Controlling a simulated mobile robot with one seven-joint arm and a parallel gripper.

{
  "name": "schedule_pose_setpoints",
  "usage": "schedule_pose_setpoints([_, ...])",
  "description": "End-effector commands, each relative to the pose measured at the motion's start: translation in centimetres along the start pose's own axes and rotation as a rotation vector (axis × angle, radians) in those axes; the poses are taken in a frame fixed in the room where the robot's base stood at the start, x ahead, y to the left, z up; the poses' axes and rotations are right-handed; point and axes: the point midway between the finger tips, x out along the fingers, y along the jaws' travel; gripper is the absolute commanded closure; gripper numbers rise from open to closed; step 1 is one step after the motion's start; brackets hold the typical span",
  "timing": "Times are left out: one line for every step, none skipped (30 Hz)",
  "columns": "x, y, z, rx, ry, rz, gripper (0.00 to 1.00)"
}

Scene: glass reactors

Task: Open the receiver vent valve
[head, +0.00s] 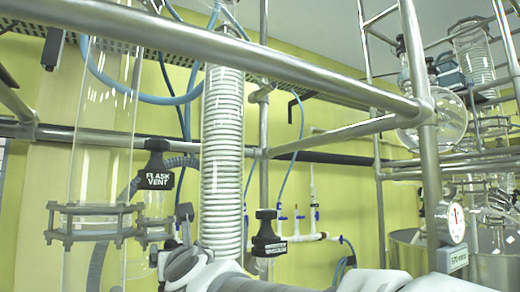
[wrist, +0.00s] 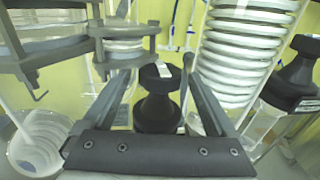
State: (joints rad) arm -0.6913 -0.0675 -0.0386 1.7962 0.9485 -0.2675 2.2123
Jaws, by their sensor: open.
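In the head view, a black valve (head: 268,236) stands right of the tall coiled condenser, low in the frame; its label is too small to read. Another black valve (head: 157,178), labelled FLASK VENT, is left of the condenser. My gripper (head: 172,236) is partly visible below the FLASK VENT valve. In the wrist view, my gripper (wrist: 143,62) is open. A black valve knob (wrist: 157,105) shows between its fingers, with no visible contact. Another black knob (wrist: 295,78) is at the right edge. I cannot tell which knob is the receiver vent.
The coiled condenser (head: 222,150) stands close to my gripper. A clamped flange (head: 90,222) on a glass column is at left. A thick metal rail (head: 240,52) crosses above, with upright posts at right. Blue-handled taps (head: 298,217) line the back wall.

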Motion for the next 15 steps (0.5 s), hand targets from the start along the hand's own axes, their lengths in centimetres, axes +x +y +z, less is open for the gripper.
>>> schedule_pose_setpoints([0.03, 0.19, 0.55, 0.0, 0.003, -0.012, 0.08])
schedule_pose_setpoints([0.03, 0.23, 0.52, 0.0, 0.004, -0.021, 0.08])
schedule_pose_setpoints([0.01, 0.23, 0.57, 0.0, 0.003, -0.033, 0.08])
schedule_pose_setpoints([-0.01, 0.21, 0.57, 0.0, 0.003, -0.043, 0.08])
schedule_pose_setpoints([0.02, 0.23, 0.54, 0.0, 0.004, -0.052, 0.08])
schedule_pose_setpoints([0.02, 0.25, 0.58, 0.0, 0.003, -0.065, 0.08])
schedule_pose_setpoints([0.01, 0.28, 0.6, 0.0, 0.002, -0.074, 0.08])
schedule_pose_setpoints([0.0, 0.31, 0.58, -0.001, 0.003, -0.083, 0.08])
schedule_pose_setpoints([0.02, 0.31, 0.54, -0.001, 0.003, -0.097, 0.08])
schedule_pose_setpoints([0.04, 0.31, 0.54, -0.001, 0.003, -0.106, 0.08])
schedule_pose_setpoints([0.05, 0.33, 0.55, -0.001, 0.003, -0.116, 0.08])
schedule_pose_setpoints([0.01, 0.35, 0.56, 0.0, 0.003, -0.129, 0.08])
schedule_pose_setpoints([-0.02, 0.38, 0.55, -0.001, 0.003, -0.138, 0.08])
schedule_pose_setpoints([0.02, 0.38, 0.54, 0.0, 0.004, -0.148, 0.08])
schedule_pose_setpoints([0.04, 0.38, 0.55, 0.0, 0.003, -0.162, 0.08])
